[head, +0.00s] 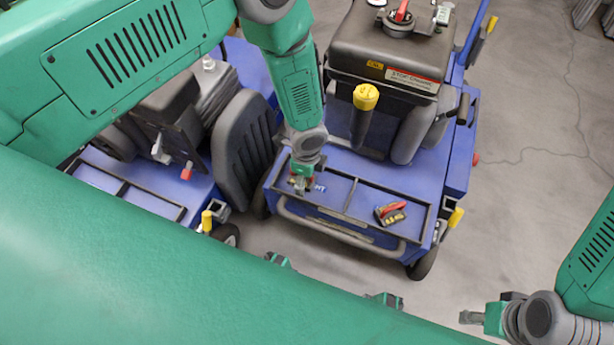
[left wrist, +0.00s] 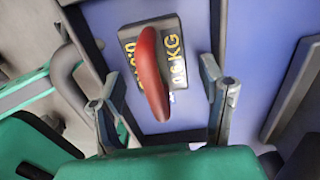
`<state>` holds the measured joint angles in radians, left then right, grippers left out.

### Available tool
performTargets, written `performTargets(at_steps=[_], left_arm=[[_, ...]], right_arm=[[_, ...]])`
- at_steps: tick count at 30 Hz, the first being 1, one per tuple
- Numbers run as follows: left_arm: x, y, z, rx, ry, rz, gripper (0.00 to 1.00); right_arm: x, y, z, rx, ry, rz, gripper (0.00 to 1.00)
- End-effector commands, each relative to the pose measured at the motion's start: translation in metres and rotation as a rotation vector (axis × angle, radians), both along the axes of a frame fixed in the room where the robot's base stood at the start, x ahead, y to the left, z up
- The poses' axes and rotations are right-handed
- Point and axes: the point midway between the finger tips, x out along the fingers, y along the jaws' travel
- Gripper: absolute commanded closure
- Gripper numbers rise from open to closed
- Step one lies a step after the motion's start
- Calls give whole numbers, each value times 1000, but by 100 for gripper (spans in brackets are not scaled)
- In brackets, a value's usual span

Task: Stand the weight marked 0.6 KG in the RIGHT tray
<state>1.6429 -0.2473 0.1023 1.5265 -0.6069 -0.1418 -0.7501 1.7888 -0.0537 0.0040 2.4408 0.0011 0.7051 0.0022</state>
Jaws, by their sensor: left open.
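The weight marked 0.6 KG (left wrist: 179,62) is a dark block with gold lettering and a red handle. It is in the left wrist view, on a blue surface. My left gripper (head: 303,187) is over the left tray (head: 333,192) of the blue machine in the head view, and mostly hides what is under it there. In the left wrist view its fingers (left wrist: 160,100) are apart, with the red handle between and beyond them, not gripped. The right tray (head: 373,194) holds another dark weight with a red handle (head: 391,213); its marking is unreadable. My right gripper (head: 475,317) is at lower right, away from the trays.
A dark bar divides the two trays, with a grey rail (head: 340,233) along their front. A yellow-capped post (head: 365,97) and the dark machine body rise behind them. Another blue machine (head: 180,185) stands at left.

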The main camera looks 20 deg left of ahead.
Motion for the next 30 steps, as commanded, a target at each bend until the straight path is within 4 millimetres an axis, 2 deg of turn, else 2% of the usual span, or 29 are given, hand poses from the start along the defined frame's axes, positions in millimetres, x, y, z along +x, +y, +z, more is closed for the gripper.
performTargets(at_steps=[9,15,19,26,28,30], left_arm=[[1,1,67,-3,-2,1,36],[1,-1,101,2,0,1,36],[1,-1,112,1,0,1,36],[1,1,115,-3,1,1,36],[-4,3,113,-9,6,24,36],[-21,9,110,-28,22,112,36]], right_arm=[[1,0,35,1,-1,2,60],[1,0,49,1,-1,1,60],[1,0,53,0,-1,1,60],[0,0,53,0,0,1,60],[0,0,53,1,0,1,60],[0,0,53,1,0,1,60]])
